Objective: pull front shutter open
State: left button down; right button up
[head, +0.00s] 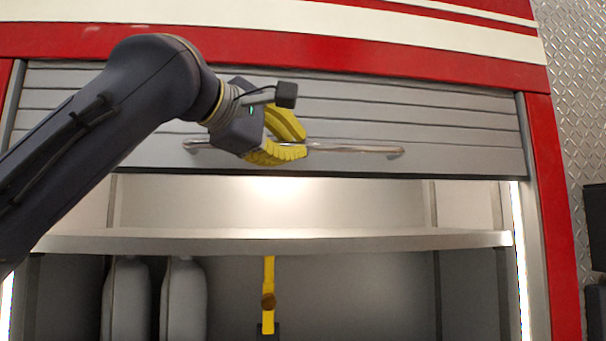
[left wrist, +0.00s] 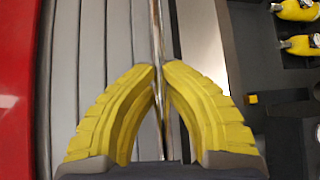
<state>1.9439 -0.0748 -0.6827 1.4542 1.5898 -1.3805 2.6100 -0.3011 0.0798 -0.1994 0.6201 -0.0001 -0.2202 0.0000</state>
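The front shutter (head: 430,115) is a grey slatted roll-up door, raised to the upper part of the red-framed opening. Its lower edge hangs above the shelf, so the compartment below is uncovered. A thin metal handle bar (head: 355,149) runs along its bottom slat. My left gripper (head: 302,146) reaches in from the left, with its yellow fingers at the middle of the bar. In the left wrist view the handle bar (left wrist: 156,30) passes between the fingertips (left wrist: 159,68), which are closed in on it from both sides. My right gripper is not in view.
A metal shelf (head: 350,239) spans the opening below the shutter. Under it stand two grey rounded items (head: 184,300) and a yellow-handled tool (head: 268,285). Lit side posts (head: 518,250) and the red frame (head: 553,220) border the opening. A dark object (head: 596,230) shows at the right edge.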

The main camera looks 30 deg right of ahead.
pick_arm(q)
jog(key=shift+w+a+r, duration=0.1)
jog(key=shift+w+r, duration=0.05)
jog(key=shift+r, duration=0.55)
jog(key=c, duration=1.6)
grip_release()
jog(key=shift+w, duration=0.1)
jog(key=shift+c, duration=0.2)
jog(key=shift+o, duration=1.4)
jog(key=shift+s, duration=0.2)
jog(key=v, duration=1.1)
jog(key=shift+a, duration=0.4)
jog(key=shift+s, duration=0.1)
